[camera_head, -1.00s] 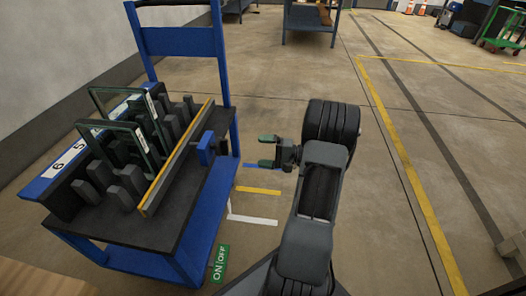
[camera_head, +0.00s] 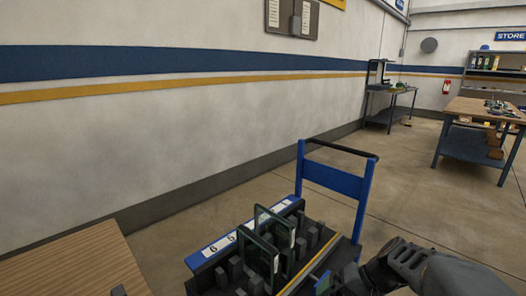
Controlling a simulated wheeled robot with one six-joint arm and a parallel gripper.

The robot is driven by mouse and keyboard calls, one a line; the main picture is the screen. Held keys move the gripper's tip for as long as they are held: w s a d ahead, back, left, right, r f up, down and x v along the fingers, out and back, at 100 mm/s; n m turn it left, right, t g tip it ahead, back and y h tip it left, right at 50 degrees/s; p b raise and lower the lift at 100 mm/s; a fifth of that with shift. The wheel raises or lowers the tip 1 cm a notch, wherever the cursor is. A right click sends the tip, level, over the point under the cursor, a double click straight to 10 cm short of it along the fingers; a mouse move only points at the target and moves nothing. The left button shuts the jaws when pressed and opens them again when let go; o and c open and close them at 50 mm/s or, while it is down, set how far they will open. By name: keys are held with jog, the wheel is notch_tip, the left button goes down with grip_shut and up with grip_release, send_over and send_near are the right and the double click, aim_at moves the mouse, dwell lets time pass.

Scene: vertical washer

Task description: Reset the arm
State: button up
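My arm (camera_head: 408,264) shows at the bottom right of the head view, reaching left toward a blue cart (camera_head: 335,182). My gripper (camera_head: 324,284) is at the bottom edge, overlapping the right side of the cart's rack. It is small and partly cut off, so its opening is unclear. I cannot tell whether it touches the rack.
The cart carries a slotted rack with two dark-framed glass panels (camera_head: 268,240) and a numbered strip (camera_head: 222,244). A wooden table (camera_head: 75,265) is at the lower left, by the wall. A workbench (camera_head: 485,112) stands at right; open floor (camera_head: 415,185) lies between.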

jog(key=s+a+r+n+t+h+p, duration=0.1)
jog(key=s+r+n+h+p, duration=0.1)
jog(key=r+p, duration=0.4)
jog(key=s+a+r+n+t+h+p, duration=0.1)
jog(key=r+h+p, duration=0.4)
jog(key=r, duration=0.8)
jog(key=shift+s+r+n+t+p, duration=0.4)
jog(key=shift+s+t+p, duration=0.1)
jog(key=shift+s+p, duration=0.65)
